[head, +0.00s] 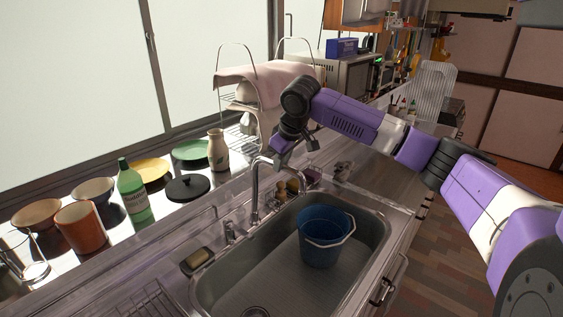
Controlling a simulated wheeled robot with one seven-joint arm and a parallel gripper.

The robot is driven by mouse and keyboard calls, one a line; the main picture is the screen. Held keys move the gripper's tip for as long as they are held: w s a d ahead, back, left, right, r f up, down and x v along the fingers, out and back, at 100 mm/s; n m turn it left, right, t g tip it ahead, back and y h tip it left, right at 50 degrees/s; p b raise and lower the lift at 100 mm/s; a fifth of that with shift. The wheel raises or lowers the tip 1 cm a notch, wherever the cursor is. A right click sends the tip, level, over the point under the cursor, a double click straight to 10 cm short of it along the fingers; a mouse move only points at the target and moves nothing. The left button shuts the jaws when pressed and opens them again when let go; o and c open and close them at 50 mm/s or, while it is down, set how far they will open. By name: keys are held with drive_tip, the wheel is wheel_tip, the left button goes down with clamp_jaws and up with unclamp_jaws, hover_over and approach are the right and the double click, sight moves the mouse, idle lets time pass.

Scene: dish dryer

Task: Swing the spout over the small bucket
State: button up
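The metal tap spout (255,190) rises from the sink's back rim and arches at its top. Its outlet end is hard to make out against the clutter behind it. My gripper (297,147) hangs just above and to the right of the spout's arch. Its two dark fingers look spread apart with nothing between them. I cannot tell whether a finger touches the spout.
The sink (220,282) has free room left of the bucket. A soap dish (197,261) sits on its left rim. Bowls, a green bottle (133,188), plates and a vase (217,152) line the counter by the window. A dish rack with a pink cloth (262,80) stands behind my gripper.

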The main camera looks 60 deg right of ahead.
clamp_jaws()
idle(1.0)
drive_tip(key=shift+d+r, duration=0.1)
drive_tip(key=shift+d, duration=0.05)
drive_tip(key=d+n+t+y+p, duration=0.1)
drive_tip(key=d+n+y, duration=0.2)
drive_tip(key=d+n, duration=0.5)
drive_tip(key=shift+w+d+p, duration=0.35)
drive_tip(key=shift+w+d, duration=0.05)
drive_tip(key=shift+d, duration=0.2)
idle(0.5)
drive_tip(key=o, duration=0.6)
unclamp_jaws()
